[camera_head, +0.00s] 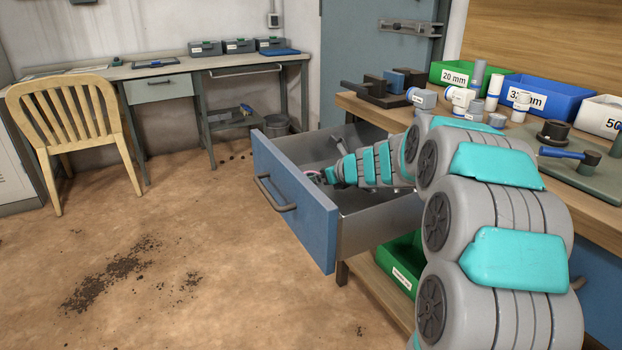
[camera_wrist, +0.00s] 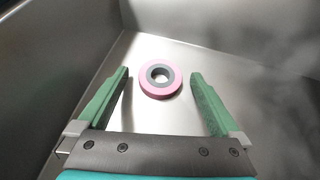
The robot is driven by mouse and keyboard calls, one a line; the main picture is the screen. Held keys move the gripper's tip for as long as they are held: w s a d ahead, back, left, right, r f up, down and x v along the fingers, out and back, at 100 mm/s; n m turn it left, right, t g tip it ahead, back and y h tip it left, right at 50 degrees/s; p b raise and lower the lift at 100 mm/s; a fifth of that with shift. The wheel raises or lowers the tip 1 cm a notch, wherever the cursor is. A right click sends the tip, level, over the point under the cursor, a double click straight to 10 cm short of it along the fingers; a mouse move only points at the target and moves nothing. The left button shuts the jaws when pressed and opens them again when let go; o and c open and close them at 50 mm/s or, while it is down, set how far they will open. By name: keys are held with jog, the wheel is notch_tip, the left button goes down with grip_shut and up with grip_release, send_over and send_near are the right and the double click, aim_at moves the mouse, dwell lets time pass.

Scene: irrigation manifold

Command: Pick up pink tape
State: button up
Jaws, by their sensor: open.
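The pink tape (camera_wrist: 147,86) is a roll with a dark grey core. It lies flat on the metal floor of an open drawer in the wrist view. My gripper (camera_wrist: 160,84) is open, with its two green fingers on either side of the roll. The roll sits between the fingertips and looks apart from both; I cannot tell the height of the fingers above the floor. In the head view, my gripper (camera_head: 322,177) is inside the drawer (camera_head: 305,228), and only a small bit of pink (camera_head: 311,172) shows beside it.
The drawer's metal walls (camera_wrist: 60,60) stand close around the gripper. A workbench (camera_head: 350,103) with a green bin (camera_head: 436,72), a blue bin (camera_head: 565,101) and pipe fittings is at the right. A wooden chair (camera_head: 75,115) stands at the left. The floor in front is open.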

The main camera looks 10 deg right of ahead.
jog(key=c, duration=1.4)
jog(key=shift+o, duration=0.2)
